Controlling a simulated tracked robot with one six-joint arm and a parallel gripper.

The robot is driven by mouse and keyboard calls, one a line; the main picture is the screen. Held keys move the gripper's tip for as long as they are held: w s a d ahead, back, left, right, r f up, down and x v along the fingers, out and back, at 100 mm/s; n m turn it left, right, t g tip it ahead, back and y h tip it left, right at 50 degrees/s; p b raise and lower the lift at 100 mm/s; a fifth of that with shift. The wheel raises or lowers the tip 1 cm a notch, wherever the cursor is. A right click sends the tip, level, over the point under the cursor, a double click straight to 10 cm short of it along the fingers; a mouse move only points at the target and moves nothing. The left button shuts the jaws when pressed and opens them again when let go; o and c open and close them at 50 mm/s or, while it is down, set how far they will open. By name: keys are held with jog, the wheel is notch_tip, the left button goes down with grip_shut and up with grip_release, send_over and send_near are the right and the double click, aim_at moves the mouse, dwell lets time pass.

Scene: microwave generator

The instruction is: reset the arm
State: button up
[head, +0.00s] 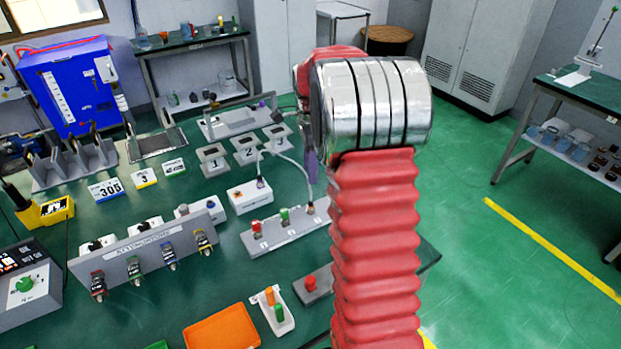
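My arm rises from the bottom of the head view in a red ribbed sleeve. It bends at a shiny silver joint, and a further red section shows behind the joint at its upper left. My gripper is mostly hidden behind the joint. A narrow grey-purple piece (311,168) at the joint's left edge may be part of it, but I cannot tell. Whether the gripper is open or shut, or holds anything, does not show. The arm stands over the right part of the green workbench (215,275).
The bench holds an attenuator panel (146,257), a blue machine (75,85), an orange tray (222,330), numbered plates and a board with red and green posts (287,229). Green floor (480,215) is clear to the right. A shelf table (585,105) stands at far right.

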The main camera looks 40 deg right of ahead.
jog(key=shift+r, duration=0.35)
dwell(0.4)
jog(key=s+a+r+n+t, duration=0.2)
jog(key=s+a+r+n, duration=0.2)
jog(key=s+a+n, duration=0.7)
jog(key=s+a+r+n+t, duration=0.3)
jog(key=s+a+r+n, duration=0.2)
jog(key=s+a+n, duration=0.6)
jog(key=shift+s+a+r+n+t, duration=0.2)
jog(key=shift+s+a+n+t, duration=0.1)
jog(key=shift+s+a, duration=1.5)
